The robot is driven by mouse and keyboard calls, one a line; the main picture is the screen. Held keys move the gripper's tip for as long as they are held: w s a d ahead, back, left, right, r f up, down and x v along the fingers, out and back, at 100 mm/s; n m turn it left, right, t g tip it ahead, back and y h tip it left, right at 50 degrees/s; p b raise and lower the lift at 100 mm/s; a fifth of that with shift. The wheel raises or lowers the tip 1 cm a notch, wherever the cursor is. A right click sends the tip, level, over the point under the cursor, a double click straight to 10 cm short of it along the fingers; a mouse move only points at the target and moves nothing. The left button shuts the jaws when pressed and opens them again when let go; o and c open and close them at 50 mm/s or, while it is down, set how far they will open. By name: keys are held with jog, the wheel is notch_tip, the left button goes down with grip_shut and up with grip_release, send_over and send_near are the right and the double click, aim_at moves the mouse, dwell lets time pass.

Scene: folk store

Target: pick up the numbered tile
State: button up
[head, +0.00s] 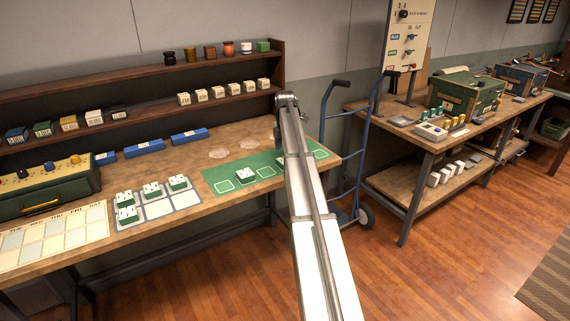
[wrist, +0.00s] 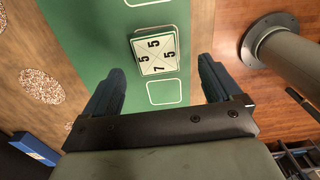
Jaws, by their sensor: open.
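In the wrist view a white numbered tile (wrist: 156,50) with a green edge lies slightly turned on the green mat (wrist: 95,20). Its face shows 5, 5, 7 and 5, split by crossed lines. My gripper (wrist: 162,68) is open, with one finger to each side of the tile in the picture and nothing between the pads. The tile lies beyond the fingertips, apart from them. In the head view my arm covers part of the mat (head: 212,177), and one tile (head: 246,175) shows left of the arm.
White outlined squares on the mat lie above and below the tile in the wrist view. More tiles (head: 152,190) stand on a grey board at left. Blue boxes (head: 189,136) and a shelf (head: 150,108) line the back. A blue hand truck (head: 350,150) stands right of the table.

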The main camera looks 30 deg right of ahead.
jog(key=shift+w+d+f, duration=0.1)
jog(key=shift+f, duration=1.25)
jog(key=shift+w+f, duration=0.1)
jog(key=shift+f, duration=1.2)
jog(key=c, duration=1.2)
jog(key=shift+c, duration=0.2)
